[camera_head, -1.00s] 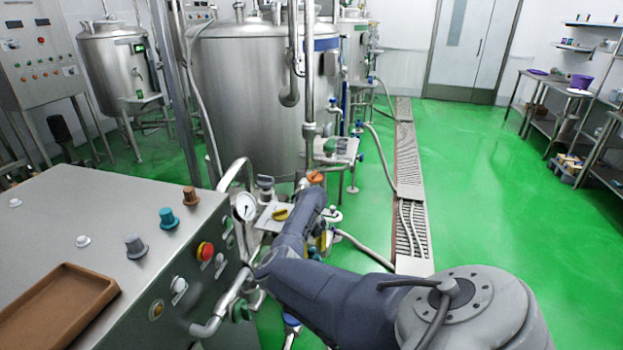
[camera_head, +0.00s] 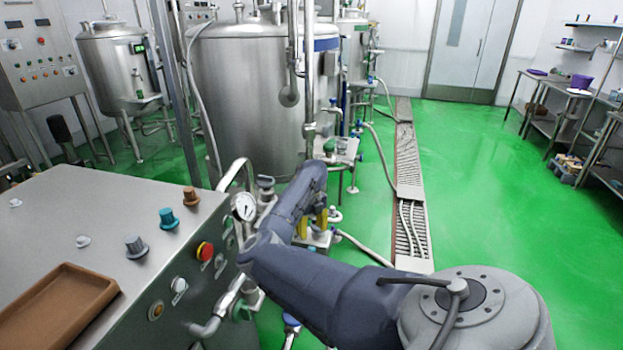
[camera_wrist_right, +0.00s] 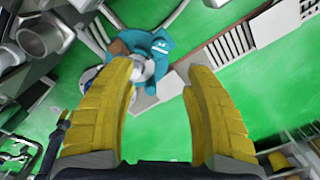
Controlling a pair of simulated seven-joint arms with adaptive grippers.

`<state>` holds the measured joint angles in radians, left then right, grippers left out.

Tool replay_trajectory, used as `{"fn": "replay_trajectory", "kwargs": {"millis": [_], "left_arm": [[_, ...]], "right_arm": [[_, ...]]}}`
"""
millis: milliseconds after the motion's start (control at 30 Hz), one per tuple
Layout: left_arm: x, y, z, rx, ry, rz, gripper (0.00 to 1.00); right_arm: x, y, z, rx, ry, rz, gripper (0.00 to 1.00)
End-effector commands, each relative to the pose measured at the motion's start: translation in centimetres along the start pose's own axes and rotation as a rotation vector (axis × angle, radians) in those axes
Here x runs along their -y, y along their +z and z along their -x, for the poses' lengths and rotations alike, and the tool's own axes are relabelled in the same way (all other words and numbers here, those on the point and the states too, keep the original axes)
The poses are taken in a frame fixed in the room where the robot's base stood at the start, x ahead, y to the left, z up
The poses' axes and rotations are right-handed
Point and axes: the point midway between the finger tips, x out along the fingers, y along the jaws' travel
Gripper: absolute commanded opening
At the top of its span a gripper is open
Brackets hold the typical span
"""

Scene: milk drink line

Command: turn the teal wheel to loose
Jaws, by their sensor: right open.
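The teal wheel (camera_wrist_right: 158,46) shows in the right wrist view, just beyond the fingertips and a little left of the middle. A brown part and a pale round stem show beside it. My right gripper (camera_wrist_right: 158,74) is open, with its two yellow fingers spread and nothing between them. The wheel lies ahead of the gap; I cannot tell whether a finger touches it. In the head view my right gripper (camera_head: 312,222) is partly hidden by my forearm, near the pipework, and I cannot make out the wheel there. My left gripper is in neither view.
A steel cabinet (camera_head: 100,215) with a teal knob (camera_head: 168,218), a red button (camera_head: 205,251) and a brown tray (camera_head: 60,305) stands at the left. A pressure gauge (camera_head: 244,206) and pipes stand close to my right arm. A large tank (camera_head: 250,90) is behind. Green floor is open at right.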

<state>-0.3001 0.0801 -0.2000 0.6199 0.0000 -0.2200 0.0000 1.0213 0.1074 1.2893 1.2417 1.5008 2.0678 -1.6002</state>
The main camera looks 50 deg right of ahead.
Motion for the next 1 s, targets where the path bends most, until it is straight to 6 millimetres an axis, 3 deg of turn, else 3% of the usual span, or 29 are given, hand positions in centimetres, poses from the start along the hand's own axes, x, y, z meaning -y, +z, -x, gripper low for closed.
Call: {"fn": "replay_trajectory", "kwargs": {"millis": [267, 767, 867, 1000], "left_arm": [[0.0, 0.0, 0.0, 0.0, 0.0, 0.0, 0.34], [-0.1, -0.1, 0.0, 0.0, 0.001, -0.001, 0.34], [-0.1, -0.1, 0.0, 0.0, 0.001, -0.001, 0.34], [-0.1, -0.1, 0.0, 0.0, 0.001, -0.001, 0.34]], "right_arm": [[0.0, 0.0, 1.9, 0.0, 0.0, 0.0, 0.52], [0.1, -0.1, 2.1, -0.002, -0.001, 0.0, 0.52], [0.7, -0.5, 1.6, -0.018, -0.025, 0.005, 0.52], [3.6, -2.3, -0.4, -0.088, -0.137, 0.028, 0.52]]}}
